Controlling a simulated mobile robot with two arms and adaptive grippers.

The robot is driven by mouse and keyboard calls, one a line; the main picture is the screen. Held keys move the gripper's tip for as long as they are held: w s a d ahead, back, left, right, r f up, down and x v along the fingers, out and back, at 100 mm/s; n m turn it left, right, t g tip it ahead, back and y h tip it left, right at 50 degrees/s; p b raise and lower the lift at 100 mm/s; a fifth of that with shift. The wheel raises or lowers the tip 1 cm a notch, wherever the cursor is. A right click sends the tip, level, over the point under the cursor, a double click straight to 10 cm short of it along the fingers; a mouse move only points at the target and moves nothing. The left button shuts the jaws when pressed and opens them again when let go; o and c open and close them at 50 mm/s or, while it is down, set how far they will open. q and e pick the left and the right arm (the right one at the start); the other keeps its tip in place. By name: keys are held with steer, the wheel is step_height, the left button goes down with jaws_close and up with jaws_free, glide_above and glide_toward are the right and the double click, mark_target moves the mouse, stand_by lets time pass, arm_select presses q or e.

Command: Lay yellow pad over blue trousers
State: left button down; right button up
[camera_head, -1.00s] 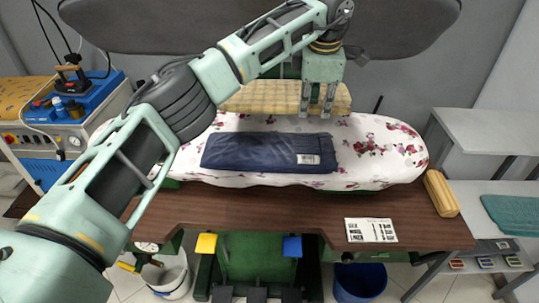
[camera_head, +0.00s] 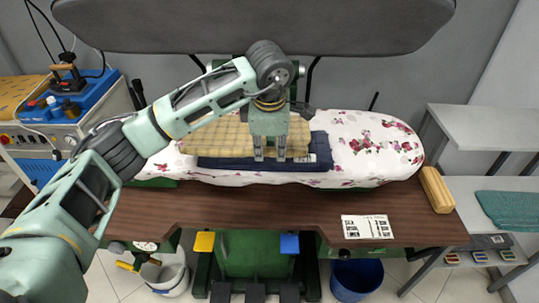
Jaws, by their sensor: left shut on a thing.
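The yellow checked pad (camera_head: 215,137) is over the folded blue trousers (camera_head: 322,150) on the floral ironing board (camera_head: 368,132). It covers most of them, and dark blue shows along the front edge and at the right end. My left gripper (camera_head: 270,157) points down at the pad's front edge, right of its middle, and is shut on the pad. Whether the pad's whole underside touches the trousers cannot be told. My right gripper is not in view.
A grey upper press plate (camera_head: 255,25) hangs above the board. A printed card (camera_head: 367,227) and a wooden block (camera_head: 437,190) lie on the brown table (camera_head: 300,205). A blue steam unit with an iron (camera_head: 67,78) stands at left. Grey shelves (camera_head: 480,130) stand at right.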

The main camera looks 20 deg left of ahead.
arm_select(q)
steer(key=shift+s+a+f, duration=0.1)
steer(key=shift+s+f, duration=0.05)
steer(key=shift+f, duration=0.1)
steer(key=p+x, duration=0.1)
steer(key=x, duration=0.2)
steer(key=shift+s+f+p, duration=0.25)
steer(key=shift+f+p, duration=0.15)
steer(key=c, duration=1.6)
jaws_free()
steer(key=shift+d+b+v, duration=0.2)
steer(key=shift+b+v, duration=1.3)
steer(key=shift+v, duration=4.6)
steer(key=shift+f, duration=0.1)
